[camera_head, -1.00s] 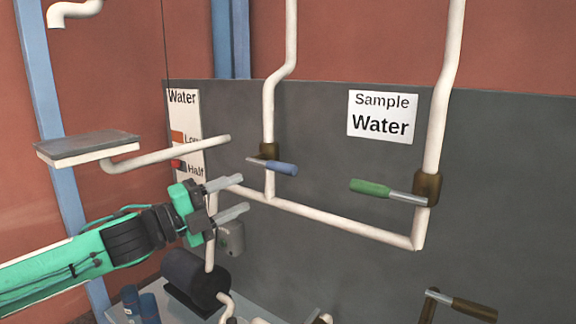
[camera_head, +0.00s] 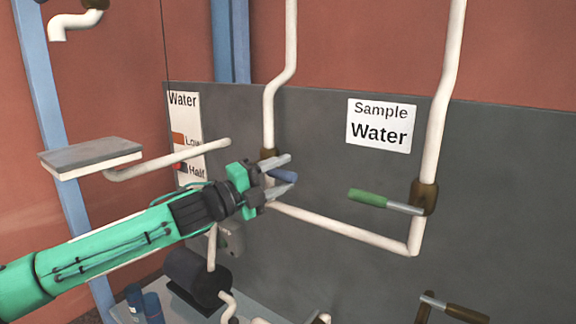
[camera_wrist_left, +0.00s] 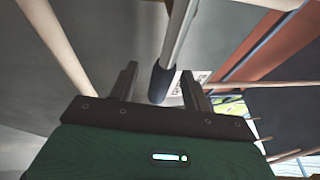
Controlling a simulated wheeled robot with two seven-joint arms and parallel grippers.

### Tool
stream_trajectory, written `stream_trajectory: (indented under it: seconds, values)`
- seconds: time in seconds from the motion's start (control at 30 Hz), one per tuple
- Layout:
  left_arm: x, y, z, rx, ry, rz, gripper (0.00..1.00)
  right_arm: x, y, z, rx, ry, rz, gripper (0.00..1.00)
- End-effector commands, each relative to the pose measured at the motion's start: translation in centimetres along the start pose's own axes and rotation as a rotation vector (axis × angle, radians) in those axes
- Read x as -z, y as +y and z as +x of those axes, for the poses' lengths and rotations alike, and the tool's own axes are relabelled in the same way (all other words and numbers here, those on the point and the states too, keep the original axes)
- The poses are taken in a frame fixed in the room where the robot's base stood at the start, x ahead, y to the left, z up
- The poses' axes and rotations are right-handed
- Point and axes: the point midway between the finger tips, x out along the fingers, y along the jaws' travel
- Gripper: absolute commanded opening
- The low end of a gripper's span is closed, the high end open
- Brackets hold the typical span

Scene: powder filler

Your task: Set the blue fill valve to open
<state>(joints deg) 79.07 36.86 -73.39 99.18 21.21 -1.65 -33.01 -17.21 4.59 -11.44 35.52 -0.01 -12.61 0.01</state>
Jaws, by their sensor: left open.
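The blue fill valve handle (camera_head: 283,176) sits on the left white vertical pipe, below the brown valve body (camera_head: 268,156). My left gripper (camera_head: 290,173) is open, with its two fingers above and below the blue handle in the head view. In the left wrist view, the dark blue grip of the handle (camera_wrist_left: 161,82) shows between the open fingers (camera_wrist_left: 158,85), and its metal lever runs up the picture. I cannot tell whether a finger touches it. The gripper hides the handle's inner part in the head view. My right gripper is not in view.
A green-handled valve (camera_head: 368,197) sits on the right pipe, below the "Sample Water" sign (camera_head: 379,126). A white pipe (camera_head: 340,229) joins the two lines low down. A grey-topped shelf (camera_head: 90,157) and a dark cylinder (camera_head: 198,277) are at left. Open space lies before the grey panel.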

Motion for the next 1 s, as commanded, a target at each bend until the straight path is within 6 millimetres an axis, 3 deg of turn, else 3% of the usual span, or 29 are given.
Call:
stream_trajectory:
  seconds: [0.2,0.53,0.57,0.8,1.0]
  values:
    - [0.0,-0.1,1.8,0.000,0.000,-0.001,0.49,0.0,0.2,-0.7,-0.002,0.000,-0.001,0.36]
    - [0.0,0.0,2.1,0.000,0.000,0.000,0.49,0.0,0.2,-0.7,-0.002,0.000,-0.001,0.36]
    - [0.0,0.0,2.1,0.000,0.000,0.000,0.47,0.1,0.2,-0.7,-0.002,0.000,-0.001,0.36]
    - [0.0,0.0,2.1,0.000,0.000,0.000,0.00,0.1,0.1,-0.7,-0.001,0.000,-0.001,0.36]
    - [0.0,0.0,2.1,0.002,-0.001,-0.004,0.00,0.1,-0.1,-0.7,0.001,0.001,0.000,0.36]
